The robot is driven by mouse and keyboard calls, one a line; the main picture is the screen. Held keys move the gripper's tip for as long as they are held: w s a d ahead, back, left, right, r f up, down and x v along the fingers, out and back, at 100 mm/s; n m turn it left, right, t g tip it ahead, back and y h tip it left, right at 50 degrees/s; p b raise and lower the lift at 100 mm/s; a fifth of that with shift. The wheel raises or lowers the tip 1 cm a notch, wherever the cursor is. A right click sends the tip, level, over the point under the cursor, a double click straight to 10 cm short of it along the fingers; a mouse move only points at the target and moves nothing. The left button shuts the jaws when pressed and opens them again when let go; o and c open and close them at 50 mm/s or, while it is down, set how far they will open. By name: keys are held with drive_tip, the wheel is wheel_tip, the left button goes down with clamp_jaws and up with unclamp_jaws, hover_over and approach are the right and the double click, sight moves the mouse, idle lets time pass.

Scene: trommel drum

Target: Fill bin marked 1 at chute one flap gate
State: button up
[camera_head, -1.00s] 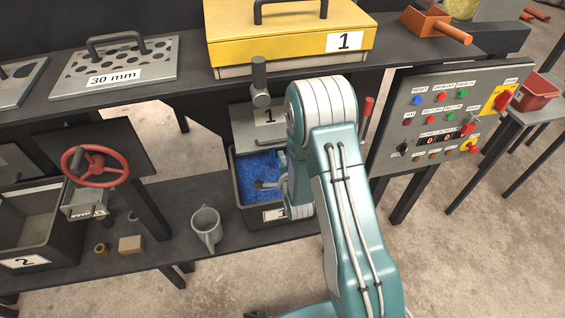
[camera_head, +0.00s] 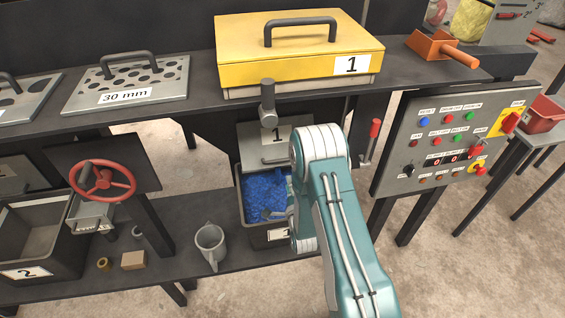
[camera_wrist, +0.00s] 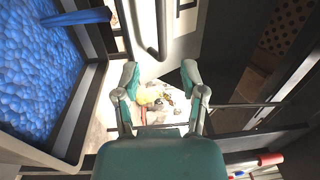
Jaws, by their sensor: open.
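The bin marked 1 (camera_head: 256,237) stands on the lower shelf, heaped with blue pieces (camera_head: 262,192). Its rim (camera_wrist: 92,92) and the blue pieces also show at the left of the wrist view. Above and behind the bin is the pale flap gate plate (camera_head: 255,140) marked 1, with a dark upright knob lever (camera_head: 268,103) and a grey handle (camera_head: 275,161) low on it. In the wrist view, my gripper (camera_wrist: 160,76) is open and empty, beside the bin. A grey bar handle (camera_wrist: 150,35) lies just beyond the fingertips, apart from them.
A grey mug (camera_head: 209,245), a small wood block (camera_head: 133,260) and the bin marked 2 (camera_head: 22,277) stand left on the shelf. A red-knobbed lever (camera_head: 372,140) and control panel (camera_head: 450,145) are at right. A yellow lidded box (camera_head: 250,60) is above.

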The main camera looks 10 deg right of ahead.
sight(282, 160)
drive_tip(key=w, duration=1)
drive_tip(key=shift+w+r, duration=0.35)
clamp_jaws()
